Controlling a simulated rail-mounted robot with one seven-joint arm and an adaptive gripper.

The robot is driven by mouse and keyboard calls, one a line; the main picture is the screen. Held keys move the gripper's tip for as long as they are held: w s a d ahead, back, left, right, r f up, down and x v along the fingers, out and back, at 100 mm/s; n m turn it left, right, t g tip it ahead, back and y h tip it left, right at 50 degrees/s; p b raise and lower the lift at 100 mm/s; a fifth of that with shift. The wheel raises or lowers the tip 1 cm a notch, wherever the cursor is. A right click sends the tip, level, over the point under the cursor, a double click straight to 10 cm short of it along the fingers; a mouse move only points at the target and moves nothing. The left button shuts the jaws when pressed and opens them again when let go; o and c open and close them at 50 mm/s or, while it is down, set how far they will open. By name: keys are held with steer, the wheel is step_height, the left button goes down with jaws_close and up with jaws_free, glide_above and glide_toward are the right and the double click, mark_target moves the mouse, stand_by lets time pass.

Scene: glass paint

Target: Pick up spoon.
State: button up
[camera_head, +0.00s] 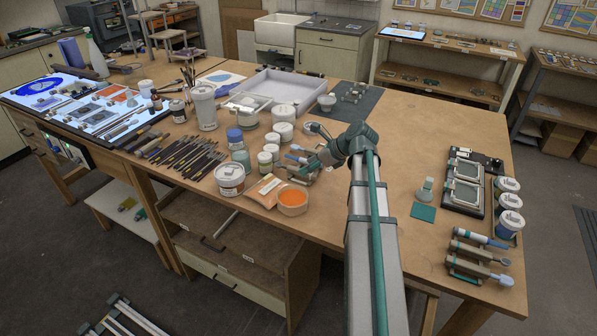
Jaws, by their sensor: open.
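My gripper (304,166) is at the end of my arm near the middle of the table. It points left and down, low over a cluster of small tools, with its jaws open. Slender tools with pale blue-grey ends (297,160) lie close to its fingertips, partly hidden by it. I cannot tell whether one of them is the spoon, or whether the jaws touch any of them. A tool with a rounded end (495,277), spoon-like in outline, lies on a small rack at the right front, well away from my gripper.
An orange bowl (293,201), a white tub (230,180) and several jars (265,162) crowd the space left of my gripper. Brushes (180,155) lie further left. A black tray (463,190) and lidded cups (509,223) stand right.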

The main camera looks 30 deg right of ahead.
mark_target(295, 171)
steer(key=shift+p+x, duration=0.7)
steer(key=shift+x, duration=1.55)
steer(key=shift+w+r, duration=0.1)
steer(key=shift+w, duration=0.05)
steer(key=shift+c, duration=0.3)
jaws_close()
